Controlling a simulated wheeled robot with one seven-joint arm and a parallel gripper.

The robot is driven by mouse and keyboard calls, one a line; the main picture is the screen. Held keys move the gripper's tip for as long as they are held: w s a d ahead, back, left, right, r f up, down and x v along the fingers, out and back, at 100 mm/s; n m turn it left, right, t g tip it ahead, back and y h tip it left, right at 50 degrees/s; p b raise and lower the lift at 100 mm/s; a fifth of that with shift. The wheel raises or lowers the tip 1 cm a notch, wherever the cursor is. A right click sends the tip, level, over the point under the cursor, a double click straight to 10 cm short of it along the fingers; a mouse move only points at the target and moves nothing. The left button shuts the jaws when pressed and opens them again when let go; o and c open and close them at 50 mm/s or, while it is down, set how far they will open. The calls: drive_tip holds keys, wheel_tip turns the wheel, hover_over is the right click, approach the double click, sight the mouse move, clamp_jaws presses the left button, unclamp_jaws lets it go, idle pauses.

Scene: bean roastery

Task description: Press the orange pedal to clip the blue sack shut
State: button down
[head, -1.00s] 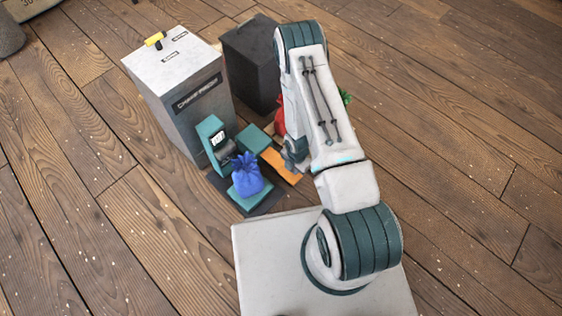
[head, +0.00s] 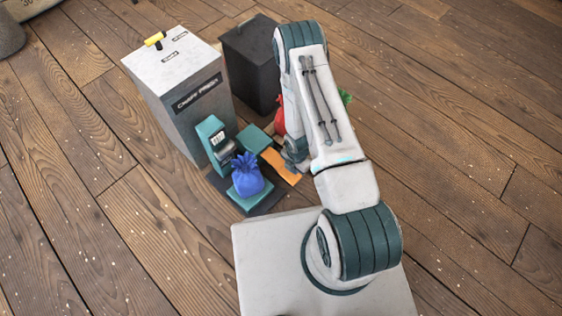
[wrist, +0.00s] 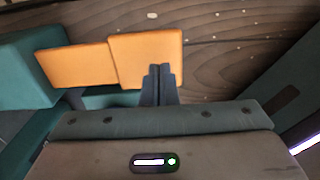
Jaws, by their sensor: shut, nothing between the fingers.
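The blue sack (head: 247,178) stands upright on a teal plate of the clipping machine, with its gathered neck beside the grey clip head (head: 221,151). The orange pedal (head: 281,166) is at the machine's right side. In the wrist view the pedal (wrist: 147,57) shows as two orange panels side by side. My gripper (wrist: 158,72) is shut and empty, its fingertips over the lower edge of the right panel. I cannot tell whether they touch it. In the head view my arm hides the fingertips. The sack is not in the wrist view.
A grey chaff press cabinet (head: 180,90) with a yellow handle stands behind the machine. A dark bin (head: 252,62) is beside it. A red sack (head: 279,116) is partly hidden behind my arm. The wooden floor (head: 90,180) on the left is clear.

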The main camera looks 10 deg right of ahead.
drive_tip(key=shift+f, duration=0.15)
drive_tip(key=shift+f+b, duration=1.25)
drive_tip(key=shift+f, duration=0.15)
drive_tip(key=shift+f+b, duration=0.8)
drive_tip(key=shift+f, duration=0.2)
drive_tip(key=shift+s+r, duration=0.1)
wheel_tip(320, 180, up, 9)
drive_tip(key=p, duration=0.6)
drive_tip(key=shift+p, duration=0.4)
